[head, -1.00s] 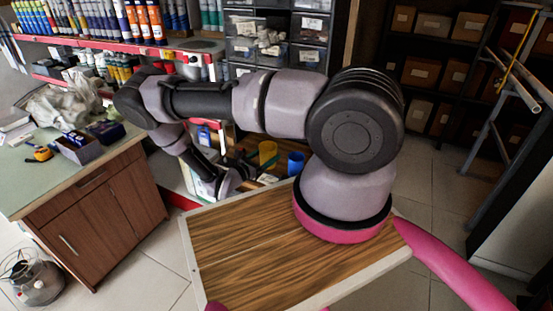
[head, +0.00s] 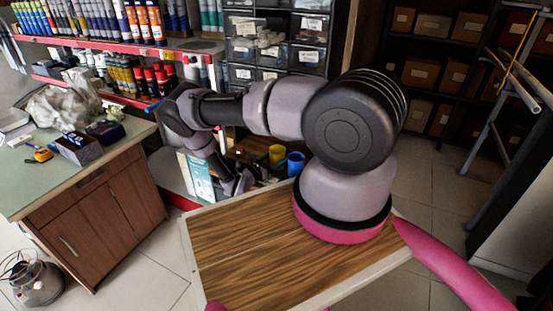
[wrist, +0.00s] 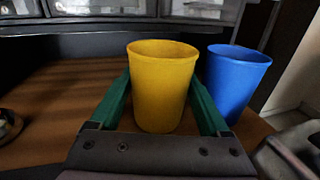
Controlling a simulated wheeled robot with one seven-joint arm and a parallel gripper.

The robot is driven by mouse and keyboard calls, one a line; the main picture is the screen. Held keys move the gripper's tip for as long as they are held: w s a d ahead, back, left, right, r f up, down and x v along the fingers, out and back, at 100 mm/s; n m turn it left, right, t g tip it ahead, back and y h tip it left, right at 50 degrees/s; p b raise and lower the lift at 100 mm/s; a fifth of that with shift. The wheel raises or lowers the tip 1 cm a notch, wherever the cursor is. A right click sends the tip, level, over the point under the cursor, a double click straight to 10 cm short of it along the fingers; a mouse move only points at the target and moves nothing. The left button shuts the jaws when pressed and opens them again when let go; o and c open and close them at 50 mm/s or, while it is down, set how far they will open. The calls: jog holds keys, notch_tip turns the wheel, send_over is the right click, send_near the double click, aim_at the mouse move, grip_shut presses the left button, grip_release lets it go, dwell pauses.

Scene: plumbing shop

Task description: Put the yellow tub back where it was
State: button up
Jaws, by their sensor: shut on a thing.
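The yellow tub (wrist: 162,90) stands upright between the two green fingers of my gripper (wrist: 160,84), which is shut on it. It also shows in the head view (head: 276,154), on the low wooden shelf area behind my arm. A blue tub (wrist: 236,82) stands just right of it in the wrist view, and in the head view (head: 295,163). The two tubs look close, with a narrow gap at most. The yellow tub's base is partly hidden by my gripper, so I cannot tell whether it touches the wood.
Drawer bins (wrist: 100,8) hang above and behind. A green-topped counter (head: 60,180) with boxes stands at the left. A shelf with bottles (head: 100,45) rises behind it.

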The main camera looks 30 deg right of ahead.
aim_at(272, 161)
jog(key=shift+f, duration=0.1)
jog(key=o, duration=1.2)
jog(key=shift+c, duration=0.2)
jog(key=shift+a+f, duration=0.1)
jog(key=v, duration=0.7)
jog(key=shift+s+a, duration=0.1)
jog(key=shift+a, duration=0.15)
notch_tip(272, 161, up, 8)
